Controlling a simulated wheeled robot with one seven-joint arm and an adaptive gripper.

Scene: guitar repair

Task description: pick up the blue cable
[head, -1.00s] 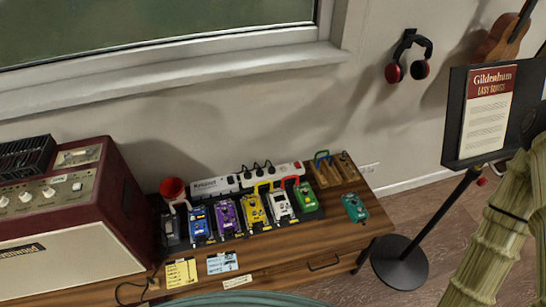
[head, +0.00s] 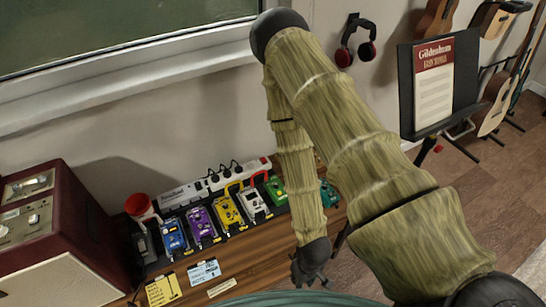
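I cannot make out the blue cable in the head view now. The wooden holder at the right end of the power strip, where a small blue-green loop showed earlier, is mostly hidden behind my arm. My gripper (head: 309,279) points down in front of the table's front edge, right of the paper notes. Its dark fingers are small and seen at an angle, so I cannot tell whether they are open or shut. I see nothing clearly held in it.
A row of pedals, including a blue pedal (head: 173,236) and a yellow pedal (head: 227,210), stands on the wooden table (head: 262,258) before a white power strip (head: 215,181). An amplifier (head: 70,235) stands left. A teal pedal (head: 328,194) is partly hidden by my arm. A music stand (head: 437,80) is right.

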